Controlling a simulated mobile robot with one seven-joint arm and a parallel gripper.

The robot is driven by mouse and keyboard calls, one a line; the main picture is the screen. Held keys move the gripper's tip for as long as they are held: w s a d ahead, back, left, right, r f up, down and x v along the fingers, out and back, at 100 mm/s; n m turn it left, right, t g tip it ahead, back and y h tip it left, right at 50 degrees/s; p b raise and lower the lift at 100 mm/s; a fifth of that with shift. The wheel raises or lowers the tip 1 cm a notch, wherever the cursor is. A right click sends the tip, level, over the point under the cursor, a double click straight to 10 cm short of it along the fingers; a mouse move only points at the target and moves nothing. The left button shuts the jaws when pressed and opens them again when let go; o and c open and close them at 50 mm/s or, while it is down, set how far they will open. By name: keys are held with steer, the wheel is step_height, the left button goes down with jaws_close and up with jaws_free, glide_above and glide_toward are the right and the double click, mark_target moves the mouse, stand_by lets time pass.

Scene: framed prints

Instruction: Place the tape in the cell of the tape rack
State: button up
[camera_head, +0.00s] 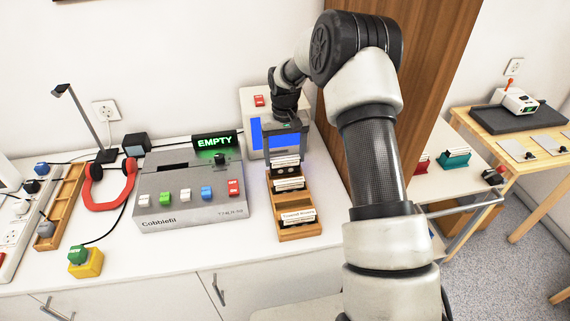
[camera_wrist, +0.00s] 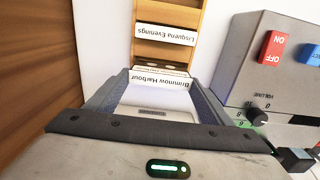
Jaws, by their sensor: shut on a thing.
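The wooden tape rack (camera_head: 310,202) stands on the white counter in the head view, to the right of the grey machine. My gripper (camera_head: 286,149) reaches down at the rack's back end. It is shut on a tape with a white label (camera_head: 287,161), which reads "Brimnow Harbour" in the wrist view (camera_wrist: 158,80). The tape lies between both fingers, at or just over the rear of the rack. Whether it sits inside a cell cannot be told. A "Lisquena Evenings" tape (camera_wrist: 165,34) stands in the rack, and another tape (camera_head: 298,216) is at the front.
The grey machine (camera_head: 190,205) with coloured buttons and an "EMPTY" display (camera_head: 214,141) stands left of the rack. A grey box with a blue screen (camera_head: 270,137) stands behind the gripper. A tall wooden panel (camera_head: 420,60) rises to the right. Red headphones (camera_head: 95,192) lie further left.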

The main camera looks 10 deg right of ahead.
mark_target(285, 157)
steer(key=shift+f, duration=1.6)
steer(key=shift+f, duration=0.25)
steer(key=o, duration=1.1)
steer(key=shift+r, duration=0.1)
